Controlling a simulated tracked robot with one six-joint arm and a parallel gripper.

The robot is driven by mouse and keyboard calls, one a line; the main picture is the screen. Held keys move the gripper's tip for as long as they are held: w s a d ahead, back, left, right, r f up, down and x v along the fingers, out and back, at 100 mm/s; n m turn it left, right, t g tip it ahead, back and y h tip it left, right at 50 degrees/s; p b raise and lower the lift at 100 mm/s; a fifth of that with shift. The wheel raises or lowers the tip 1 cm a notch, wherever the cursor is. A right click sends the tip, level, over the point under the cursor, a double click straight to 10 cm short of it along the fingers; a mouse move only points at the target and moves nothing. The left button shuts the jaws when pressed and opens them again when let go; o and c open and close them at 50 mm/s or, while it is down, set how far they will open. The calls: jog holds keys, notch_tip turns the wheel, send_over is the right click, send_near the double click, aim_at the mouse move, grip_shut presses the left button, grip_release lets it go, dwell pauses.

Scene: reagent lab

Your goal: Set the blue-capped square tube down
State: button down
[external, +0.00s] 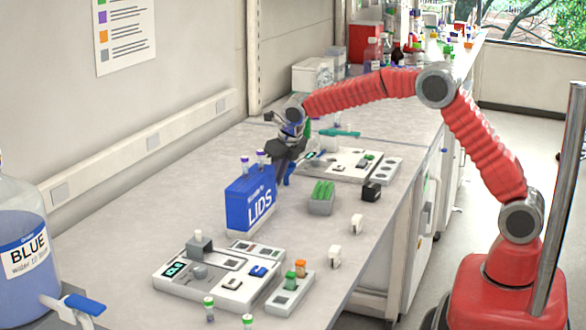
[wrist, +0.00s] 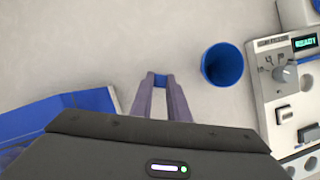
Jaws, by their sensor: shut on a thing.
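My gripper (wrist: 161,82) points down over the bench, and its two fingers are shut on the blue-capped square tube. Only the blue cap (wrist: 160,80) shows between the fingertips in the wrist view; the tube's body is hidden. In the external view my gripper (external: 281,168) is just behind the blue LIDS box (external: 250,201). I cannot tell from these views whether the tube touches the bench.
A blue round cup (wrist: 222,65) stands just right of the fingers. A READY device (wrist: 268,85) is further right. The LIDS box (wrist: 60,112) is on the left. Bare bench (wrist: 110,40) lies ahead. A grey rack with green items (external: 321,206) stands nearer the front edge.

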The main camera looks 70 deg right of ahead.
jog(key=c, duration=1.7)
grip_release()
jog(key=v, duration=1.2)
jog(key=shift+s+r, duration=0.1)
